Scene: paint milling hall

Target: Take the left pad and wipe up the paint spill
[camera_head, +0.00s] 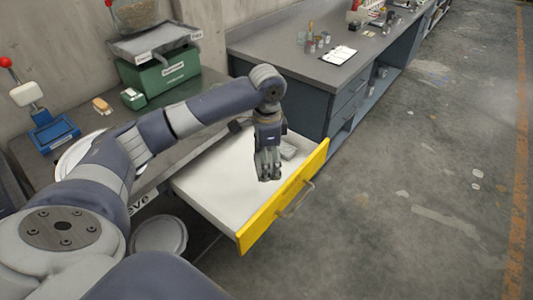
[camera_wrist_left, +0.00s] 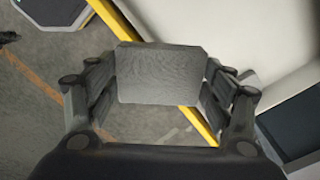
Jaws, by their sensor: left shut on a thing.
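My left gripper (camera_head: 267,174) points down over the open drawer (camera_head: 215,182). In the left wrist view my left gripper (camera_wrist_left: 160,88) is shut on a grey pad (camera_wrist_left: 160,75), its fingers on either side of it. The held pad is hard to make out in the head view. Another light grey block (camera_head: 288,150), perhaps a second pad, lies in the drawer just behind the gripper. My right gripper is not in view. I cannot pick out the paint spill for sure.
The drawer's yellow front (camera_head: 285,197) with its handle stands out into the aisle. A green machine (camera_head: 165,74) and a blue stand (camera_head: 53,134) are on the bench. A second grey counter (camera_head: 310,65) stands behind. The stained floor (camera_head: 420,170) at right is open.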

